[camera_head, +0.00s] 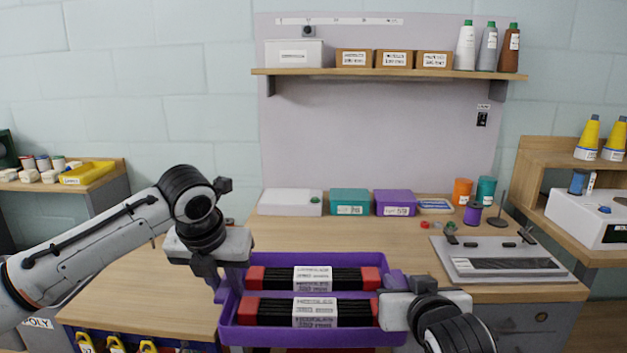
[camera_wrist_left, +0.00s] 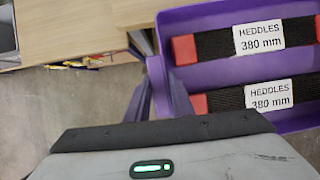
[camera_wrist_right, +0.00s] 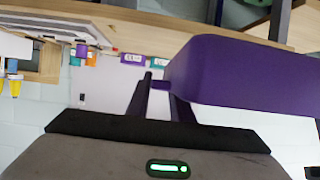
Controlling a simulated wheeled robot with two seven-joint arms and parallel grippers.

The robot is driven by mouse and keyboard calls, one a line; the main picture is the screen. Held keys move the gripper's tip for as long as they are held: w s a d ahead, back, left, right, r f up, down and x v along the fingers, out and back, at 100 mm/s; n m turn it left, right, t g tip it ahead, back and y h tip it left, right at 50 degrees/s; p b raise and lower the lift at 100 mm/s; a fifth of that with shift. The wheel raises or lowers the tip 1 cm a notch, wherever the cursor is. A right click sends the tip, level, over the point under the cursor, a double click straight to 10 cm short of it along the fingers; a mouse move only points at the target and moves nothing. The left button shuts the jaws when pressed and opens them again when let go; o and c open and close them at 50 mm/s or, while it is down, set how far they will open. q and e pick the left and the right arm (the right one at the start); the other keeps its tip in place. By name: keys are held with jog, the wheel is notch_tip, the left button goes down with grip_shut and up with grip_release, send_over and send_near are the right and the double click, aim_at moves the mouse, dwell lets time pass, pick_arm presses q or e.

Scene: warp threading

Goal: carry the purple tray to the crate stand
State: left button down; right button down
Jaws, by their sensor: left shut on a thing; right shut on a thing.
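The purple tray (camera_head: 262,337) is in the lower middle of the head view, held between my two grippers. Two bundles of black heddles (camera_head: 275,311) with red ends and white labels lie in it. My left gripper (camera_head: 226,290) is shut on the tray's left end; the tray also shows in the left wrist view (camera_wrist_left: 222,78). My right gripper (camera_head: 396,282) is shut on the tray's right end, and the right wrist view shows the tray's outer side (camera_wrist_right: 250,75). The fingertips are partly hidden in the head view. I cannot make out a crate stand.
A wooden workbench (camera_head: 350,235) lies behind the tray, with a white box (camera_head: 290,202), a teal box (camera_head: 349,202), a purple box (camera_head: 395,203) and a grey metal plate device (camera_head: 495,260) on it. A side table (camera_head: 95,195) stands left. The bench's middle is clear.

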aim_at(218, 303)
pick_arm(q)
jog(key=shift+w+r, duration=0.15)
jog(key=shift+w, duration=0.3)
pick_arm(e)
jog(key=shift+w+d+r, duration=0.1)
jog(key=shift+w+r, duration=0.05)
jog(key=shift+w, duration=0.3)
pick_arm(q)
jog(key=shift+s, duration=0.1)
pick_arm(e)
jog(key=shift+s, duration=0.1)
